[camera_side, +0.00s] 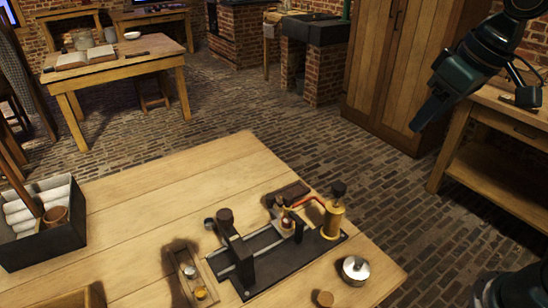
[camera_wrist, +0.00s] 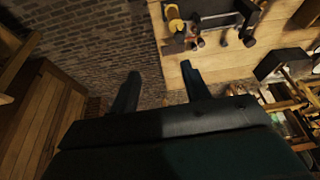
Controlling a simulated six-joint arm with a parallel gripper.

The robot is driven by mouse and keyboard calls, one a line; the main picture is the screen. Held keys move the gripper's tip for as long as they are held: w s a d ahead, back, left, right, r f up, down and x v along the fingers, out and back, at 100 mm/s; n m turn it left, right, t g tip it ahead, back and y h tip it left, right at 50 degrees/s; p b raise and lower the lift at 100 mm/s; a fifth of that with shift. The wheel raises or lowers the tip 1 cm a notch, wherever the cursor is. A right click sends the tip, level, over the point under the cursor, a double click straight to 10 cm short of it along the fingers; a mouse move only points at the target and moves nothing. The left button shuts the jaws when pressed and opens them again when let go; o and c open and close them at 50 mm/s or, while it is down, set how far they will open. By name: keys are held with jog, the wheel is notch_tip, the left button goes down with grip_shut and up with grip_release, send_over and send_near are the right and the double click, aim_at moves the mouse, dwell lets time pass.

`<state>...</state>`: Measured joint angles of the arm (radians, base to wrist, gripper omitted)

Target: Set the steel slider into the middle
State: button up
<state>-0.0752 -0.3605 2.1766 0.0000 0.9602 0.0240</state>
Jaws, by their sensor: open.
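A bench apparatus with a black base (camera_side: 262,275) and pale metal rails (camera_side: 262,247) stands on the wooden table. A tall dark upright (camera_side: 235,245) stands across the rails at their left part; I cannot tell for sure which part is the steel slider. A brass cylinder (camera_side: 333,220) with a black knob and a red arm stands at the base's right end. The apparatus also shows at the top of the wrist view (camera_wrist: 222,20). My gripper (camera_side: 420,126) is high, right of and behind the table, far from the apparatus. Its two fingers (camera_wrist: 160,88) are apart and empty.
A small tray (camera_side: 183,284) with a pale and a yellow piece lies left of the apparatus. A round metal lidded piece (camera_side: 355,268) and a cork (camera_side: 325,298) lie to its right. A dark box (camera_side: 40,245) of white rolls stands at left. The table's middle (camera_side: 150,215) is clear.

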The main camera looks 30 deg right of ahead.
jog(key=w+a+f+g, duration=0.1)
jog(key=w+a, duration=0.2)
jog(key=w, duration=0.7)
jog(key=n+g, duration=0.2)
jog(key=g, duration=0.1)
send_over(270, 196)
notch_tip(270, 196, down, 17)
jog(key=shift+f, duration=0.1)
notch_tip(270, 196, down, 14)
jog(key=shift+r, duration=0.1)
jog(key=shift+c, duration=0.5)
grip_shut()
